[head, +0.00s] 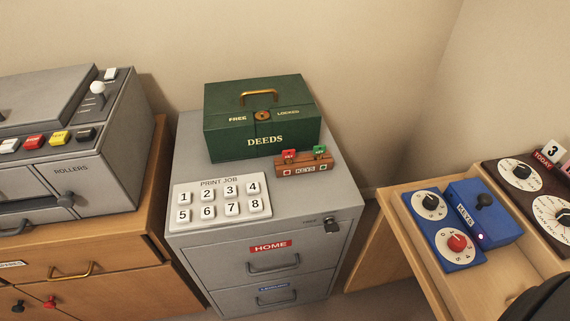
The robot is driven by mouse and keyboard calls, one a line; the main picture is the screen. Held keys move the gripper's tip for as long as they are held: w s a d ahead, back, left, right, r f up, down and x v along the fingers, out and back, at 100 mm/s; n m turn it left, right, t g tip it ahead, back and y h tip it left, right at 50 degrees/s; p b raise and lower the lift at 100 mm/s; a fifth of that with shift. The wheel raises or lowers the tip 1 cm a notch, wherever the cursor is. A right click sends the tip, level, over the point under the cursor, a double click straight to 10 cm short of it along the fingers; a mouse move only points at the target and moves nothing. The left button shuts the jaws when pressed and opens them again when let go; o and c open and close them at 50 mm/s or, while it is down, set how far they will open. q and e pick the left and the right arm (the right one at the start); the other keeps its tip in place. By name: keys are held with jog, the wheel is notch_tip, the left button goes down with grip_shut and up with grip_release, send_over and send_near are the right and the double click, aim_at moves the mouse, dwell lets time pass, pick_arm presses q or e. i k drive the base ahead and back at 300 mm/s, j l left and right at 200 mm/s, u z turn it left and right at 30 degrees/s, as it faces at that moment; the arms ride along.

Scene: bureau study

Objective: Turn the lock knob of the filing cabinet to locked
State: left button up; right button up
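The grey filing cabinet (205,245) stands in the middle of the view, with its front facing me. Its lock knob (331,226) is a small dark metal piece at the top right of the cabinet front. Faint lettering that seems to read FREE is just left of the knob. I cannot tell which way the knob points, and no locked mark is readable beside it. Below are a drawer with a red HOME label (270,246) and a lower drawer with a blue label (273,287). Neither of my grippers shows.
On the cabinet top are a green DEEDS box (225,140), a brown KEYS rack (304,170) and a PRINT JOB keypad (221,202). A grey machine (95,180) stands left on a wooden cabinet. Right, an open wooden drawer (400,255) holds blue dial boxes (460,262).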

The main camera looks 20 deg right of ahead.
aim_at(330, 227)
jog(key=k+l+z, duration=0.1)
jog(key=z, duration=0.4)
jog(key=k+l+z, duration=0.1)
jog(key=z, duration=0.35)
